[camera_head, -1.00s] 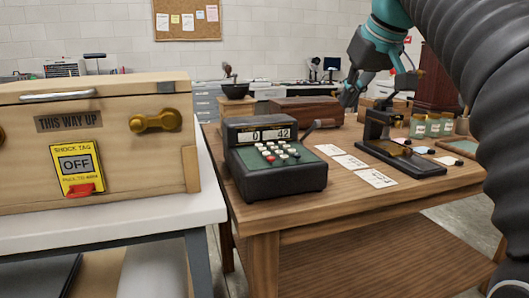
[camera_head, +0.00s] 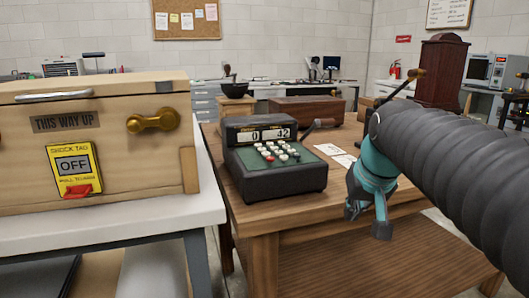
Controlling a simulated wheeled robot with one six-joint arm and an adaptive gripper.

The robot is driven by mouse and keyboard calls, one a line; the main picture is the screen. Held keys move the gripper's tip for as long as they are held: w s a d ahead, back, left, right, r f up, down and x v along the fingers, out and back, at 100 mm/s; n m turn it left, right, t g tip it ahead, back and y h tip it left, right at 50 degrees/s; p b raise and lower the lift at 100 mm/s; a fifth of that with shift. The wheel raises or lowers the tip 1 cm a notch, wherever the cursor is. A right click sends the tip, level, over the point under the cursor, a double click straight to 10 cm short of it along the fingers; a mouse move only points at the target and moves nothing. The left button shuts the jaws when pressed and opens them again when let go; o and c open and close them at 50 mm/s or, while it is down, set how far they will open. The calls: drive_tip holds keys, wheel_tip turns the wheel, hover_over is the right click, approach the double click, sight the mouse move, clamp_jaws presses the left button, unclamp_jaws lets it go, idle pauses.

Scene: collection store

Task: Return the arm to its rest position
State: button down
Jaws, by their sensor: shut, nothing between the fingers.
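My gripper (camera_head: 367,214), teal and grey, hangs in front of the wooden table's right part, its fingers pointing down and toward me. It holds nothing and is shut. My arm's dark ribbed sleeve enters from the right edge and hides much of the tabletop there. The gripper is to the right of a dark adding machine (camera_head: 275,180) with a green key panel and a display reading 0 and 42, apart from it in the picture.
The wooden table (camera_head: 290,218) also carries paper cards (camera_head: 335,151) and a brown box (camera_head: 305,110). A dark red wooden cabinet (camera_head: 440,72) stands behind my arm.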

drive_tip(key=s+a+f, duration=0.1)
drive_tip(key=s+f, duration=1.2)
drive_tip(key=s, duration=0.4)
drive_tip(key=shift+a+f+n, duration=0.3)
drive_tip(key=shift+a, duration=0.05)
